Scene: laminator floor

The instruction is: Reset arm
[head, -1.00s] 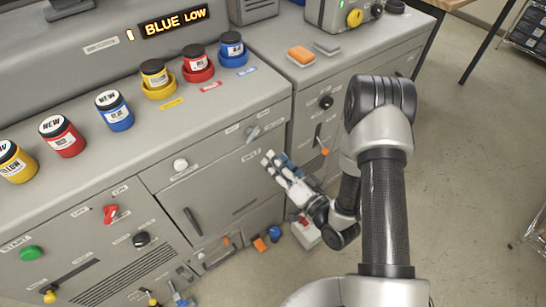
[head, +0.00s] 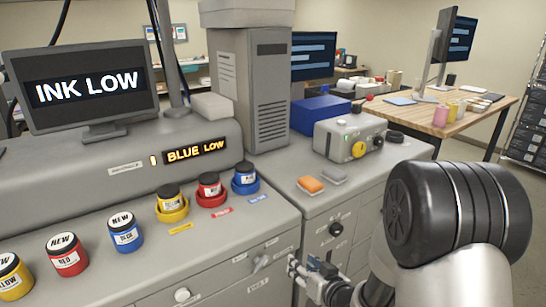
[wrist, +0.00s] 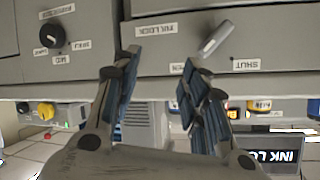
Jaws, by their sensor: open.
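My gripper (head: 306,266) is low in the head view, in front of the grey cabinet, right of a small lever (head: 262,262). In the wrist view its blue-padded fingers (wrist: 160,60) are spread apart with nothing between them. The cabinet front (wrist: 225,35) with the lever (wrist: 216,38) and a SHUT label is beyond the fingertips. A black knob (wrist: 52,36) is to the left. My arm's dark elbow is large at the right of the head view and hides part of the right cabinet.
The screen (head: 85,88) reads INK LOW and the display (head: 195,151) reads BLUE LOW. Yellow, red and blue (head: 125,232) ink jars stand on the counter. An orange sponge (head: 310,185) and a grey box machine (head: 350,138) are right. A wooden table (head: 455,120) stands behind.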

